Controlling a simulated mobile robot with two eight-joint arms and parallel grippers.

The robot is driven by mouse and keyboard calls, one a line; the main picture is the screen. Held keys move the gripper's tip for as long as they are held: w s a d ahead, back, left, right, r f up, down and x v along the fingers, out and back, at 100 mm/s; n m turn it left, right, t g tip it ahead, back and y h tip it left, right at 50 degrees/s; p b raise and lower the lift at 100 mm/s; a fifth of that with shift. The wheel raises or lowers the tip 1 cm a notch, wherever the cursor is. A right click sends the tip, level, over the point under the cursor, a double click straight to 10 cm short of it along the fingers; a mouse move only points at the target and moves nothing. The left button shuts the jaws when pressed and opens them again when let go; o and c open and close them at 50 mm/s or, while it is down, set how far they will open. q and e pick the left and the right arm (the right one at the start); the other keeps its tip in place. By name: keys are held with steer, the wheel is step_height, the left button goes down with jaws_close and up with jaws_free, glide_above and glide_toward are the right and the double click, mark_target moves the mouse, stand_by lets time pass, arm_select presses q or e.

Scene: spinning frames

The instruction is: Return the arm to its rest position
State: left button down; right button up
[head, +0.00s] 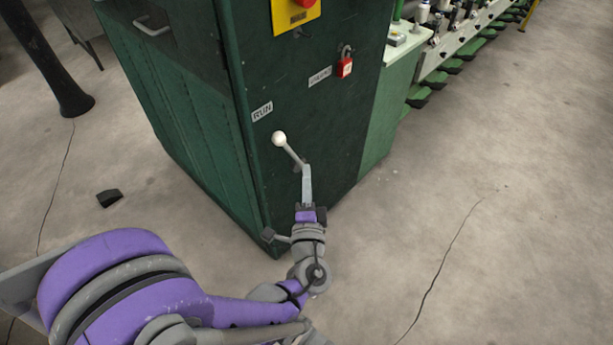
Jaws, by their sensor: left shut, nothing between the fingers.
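My left arm comes in from the lower left, purple and grey. My left gripper (306,173) is in front of the green cabinet's dark front panel, its grey fingers pointing up the picture. The fingers look shut, with nothing seen between them. A lever with a white ball knob (279,138) is on the panel below the RUN label (262,111). The fingertips overlap the lever's lower end in the picture; I cannot tell if they touch. My right gripper is not in view.
The green cabinet (190,110) carries a yellow plate with a red switch (297,14) and a red padlock-like tag (345,68). A spinning frame (460,35) runs off at the upper right. A dark post (60,80) and a small black block (109,198) are left. The concrete floor right is clear.

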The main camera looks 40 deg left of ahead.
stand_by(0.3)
arm_select(q)
steer(key=s+f+n+g+h, duration=0.4)
steer(key=s+f+n+g, duration=0.25)
steer(key=f, duration=0.25)
steer(key=s+d+f+n+g+h, duration=0.1)
steer(key=s+d+g+h, duration=0.1)
steer(key=s+d+h, duration=0.3)
steer(key=s+d+f+n+g+h, duration=0.1)
steer(key=d+f+g+h, duration=0.15)
steer(key=d, duration=0.45)
step_height(320, 180, up, 21)
steer(key=w+d+t+h+p, duration=0.1)
steer(key=w+p, duration=0.1)
steer(key=p, duration=1.5)
steer(key=shift+t, duration=0.4)
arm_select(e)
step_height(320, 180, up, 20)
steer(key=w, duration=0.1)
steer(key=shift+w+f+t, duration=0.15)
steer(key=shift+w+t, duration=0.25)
